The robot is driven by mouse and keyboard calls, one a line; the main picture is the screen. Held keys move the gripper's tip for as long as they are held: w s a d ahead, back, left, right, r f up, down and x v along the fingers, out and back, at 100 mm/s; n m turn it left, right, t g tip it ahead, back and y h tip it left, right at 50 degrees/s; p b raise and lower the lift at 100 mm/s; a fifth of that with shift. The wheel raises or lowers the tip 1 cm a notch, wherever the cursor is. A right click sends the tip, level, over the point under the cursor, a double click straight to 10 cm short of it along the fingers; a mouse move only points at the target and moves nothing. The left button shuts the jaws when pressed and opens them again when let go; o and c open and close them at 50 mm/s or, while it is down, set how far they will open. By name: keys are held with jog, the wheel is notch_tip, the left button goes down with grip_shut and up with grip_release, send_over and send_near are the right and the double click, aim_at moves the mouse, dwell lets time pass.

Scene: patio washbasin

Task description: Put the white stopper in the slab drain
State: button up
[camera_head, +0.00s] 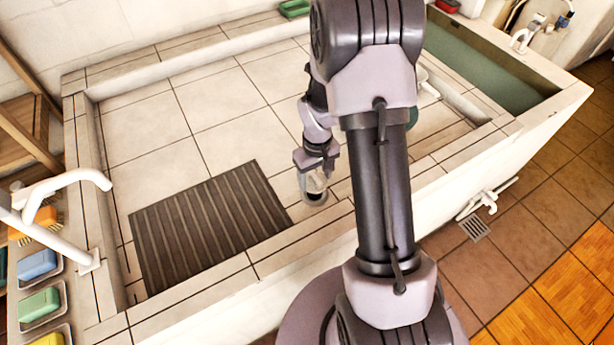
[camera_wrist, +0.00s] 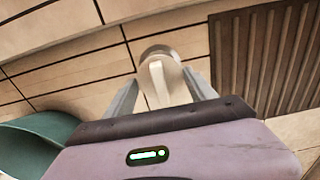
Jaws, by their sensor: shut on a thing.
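My gripper (camera_head: 314,168) is low over the tiled slab, to the right of the dark ribbed mat. In the wrist view my gripper (camera_wrist: 163,88) is shut on the white stopper (camera_wrist: 162,80), which sits between the two fingers. The stopper also shows as a small pale shape under the gripper in the head view (camera_head: 315,185). In the wrist view the drain's rim (camera_wrist: 157,50) shows just past the stopper's far end. I cannot tell whether the stopper touches the drain.
The ribbed mat (camera_head: 205,225) lies close left of the drain. A teal bowl-like thing (camera_wrist: 38,143) is near my gripper. A white tap (camera_head: 60,185) and several soap dishes line the left edge. A water-filled trough (camera_head: 480,70) is at the right. The slab's back is clear.

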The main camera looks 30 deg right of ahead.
aim_at(315, 187)
jog(key=shift+f+b, duration=1.65)
jog(key=shift+f, duration=0.8)
jog(key=shift+f+b, duration=0.5)
jog(key=shift+f, duration=0.1)
jog(key=o, duration=1.2)
jog(key=shift+r, duration=0.1)
notch_tip(315, 187, up, 11)
jog(key=p, duration=0.8)
jog(key=shift+p, duration=0.35)
